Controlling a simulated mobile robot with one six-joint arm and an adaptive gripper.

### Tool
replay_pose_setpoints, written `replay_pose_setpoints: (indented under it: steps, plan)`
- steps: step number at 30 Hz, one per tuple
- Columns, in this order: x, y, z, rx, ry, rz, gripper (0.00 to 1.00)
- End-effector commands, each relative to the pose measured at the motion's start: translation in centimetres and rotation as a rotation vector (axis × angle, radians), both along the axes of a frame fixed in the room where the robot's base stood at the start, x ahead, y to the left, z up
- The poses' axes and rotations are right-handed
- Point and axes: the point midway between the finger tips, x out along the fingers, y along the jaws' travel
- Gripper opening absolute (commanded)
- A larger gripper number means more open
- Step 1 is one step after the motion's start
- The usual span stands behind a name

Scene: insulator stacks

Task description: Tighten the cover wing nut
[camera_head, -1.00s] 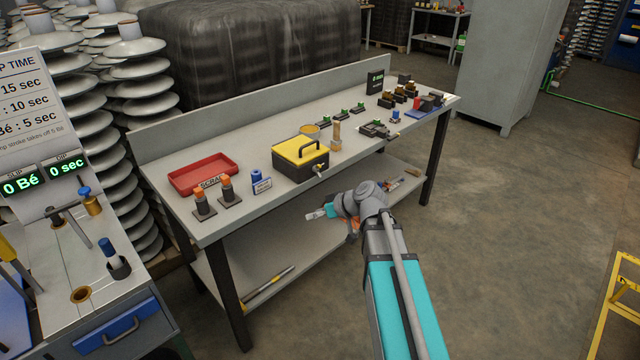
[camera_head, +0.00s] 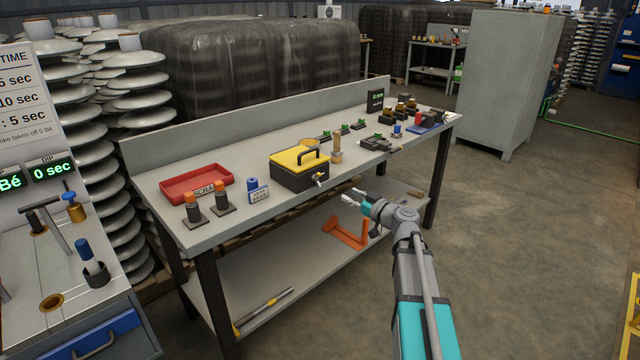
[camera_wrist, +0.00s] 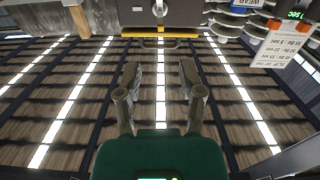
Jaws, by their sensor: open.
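A dark box (camera_head: 302,181) with a yellow cover (camera_head: 290,157) and a black handle sits near the front edge of the workbench. The cover looks down. A small metal wing nut (camera_head: 319,180) is on the box's front face. In the wrist view it shows at the top edge (camera_wrist: 159,9), with the yellow cover edge (camera_wrist: 160,33) below it. My gripper (camera_head: 352,198) is off the bench front, right of the box and apart from it. In the wrist view my gripper (camera_wrist: 159,75) has two spread fingers with nothing between them. How tight the nut is cannot be told.
The workbench (camera_head: 240,215) also carries a red tray (camera_head: 195,184), orange-topped posts (camera_head: 192,205), a blue item with a label (camera_head: 257,190), and a wooden post (camera_head: 337,149) right of the box. An orange bracket (camera_head: 346,235) lies on the lower shelf. Open floor lies to the right.

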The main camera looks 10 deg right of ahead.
Motion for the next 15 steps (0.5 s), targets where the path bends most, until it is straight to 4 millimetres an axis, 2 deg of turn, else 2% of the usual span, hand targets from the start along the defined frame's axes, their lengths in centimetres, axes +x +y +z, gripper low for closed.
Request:
replay_pose_setpoints:
  steps: [8,15]
  plan:
    - [0.1,0.1,0.0,0.000,0.001,0.001,0.50]
    - [1.4,0.7,0.0,0.000,0.001,0.001,0.50]
